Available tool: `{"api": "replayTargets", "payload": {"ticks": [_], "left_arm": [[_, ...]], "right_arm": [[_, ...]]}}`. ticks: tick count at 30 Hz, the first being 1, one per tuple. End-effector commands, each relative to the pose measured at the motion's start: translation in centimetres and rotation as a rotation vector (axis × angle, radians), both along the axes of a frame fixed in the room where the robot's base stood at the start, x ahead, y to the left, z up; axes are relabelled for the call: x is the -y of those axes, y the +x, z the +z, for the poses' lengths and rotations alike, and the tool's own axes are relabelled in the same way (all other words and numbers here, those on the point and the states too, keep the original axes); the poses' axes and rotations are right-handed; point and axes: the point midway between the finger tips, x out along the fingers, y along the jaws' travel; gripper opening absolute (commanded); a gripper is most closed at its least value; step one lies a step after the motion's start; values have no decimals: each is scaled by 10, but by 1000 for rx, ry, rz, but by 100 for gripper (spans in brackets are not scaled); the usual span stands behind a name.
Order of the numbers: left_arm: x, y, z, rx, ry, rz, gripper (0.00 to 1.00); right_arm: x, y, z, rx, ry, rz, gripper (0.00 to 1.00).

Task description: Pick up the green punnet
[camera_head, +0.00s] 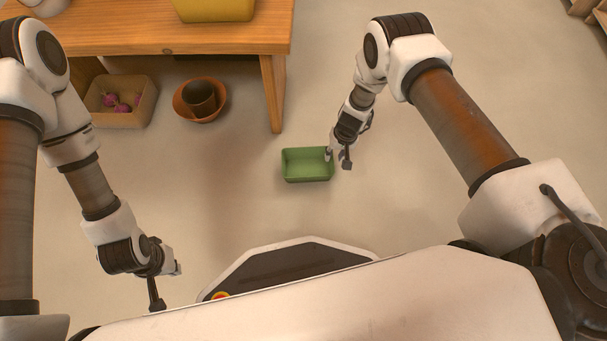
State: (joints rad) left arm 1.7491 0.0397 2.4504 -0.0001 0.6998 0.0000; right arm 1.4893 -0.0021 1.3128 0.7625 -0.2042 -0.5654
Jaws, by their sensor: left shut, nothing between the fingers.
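The green punnet (307,166) is a shallow, open rectangular tray on the floor, near the middle of the head view. It looks empty and sits level. My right gripper (338,161) is at the punnet's right end, pointing down. Its fingers are apart, one by the inner side of the right wall and one outside it. Whether they touch the wall cannot be told. My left gripper (166,286) is low at the left, well away from the punnet, shut and empty.
A wooden table (190,39) stands at the upper left, with a yellow container (213,10) on it. Below are a box (120,116) holding purple round things and a brown pot in an orange bowl (183,113). The floor around the punnet is clear.

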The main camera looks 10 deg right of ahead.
Motion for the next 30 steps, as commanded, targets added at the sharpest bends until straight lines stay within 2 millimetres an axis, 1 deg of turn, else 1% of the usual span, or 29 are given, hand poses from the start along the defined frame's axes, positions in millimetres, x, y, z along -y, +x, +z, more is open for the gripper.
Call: {"api": "replayTargets", "payload": {"ticks": [1, 8, 13, 15, 17, 23, 24, 25, 26, 30], "left_arm": [[0, 1, -6, 1, 0, 0, 0], [0, 1, -24, 2, 0, 0, 0], [0, 1, -54, 3, 0, 3, 0], [-1, 2, -61, 4, 0, 5, 0], [-1, 2, -62, 5, 0, 6, 0], [-1, 2, -59, 6, 1, 6, 0], [-1, 2, -59, 6, 1, 6, 0], [-1, 2, -59, 6, 1, 6, 0], [-1, 2, -59, 6, 1, 6, 0], [-1, 2, -59, 6, 1, 6, 0]], "right_arm": [[-1, 0, -8, -1, 0, 1, 32], [-3, 0, -35, -2, -1, 1, 32], [-3, 3, -67, -1, -1, 1, 32], [-5, 3, -77, -3, -1, 3, 32], [-6, 3, -80, -2, -1, 1, 32], [-6, 3, -77, -2, -2, 1, 32], [-6, 3, -77, -2, -2, 1, 18], [-6, 3, -77, -2, -2, 1, 7], [-6, 3, -77, -2, -2, 1, 0], [-6, 3, -77, -2, -2, 1, 0]]}}
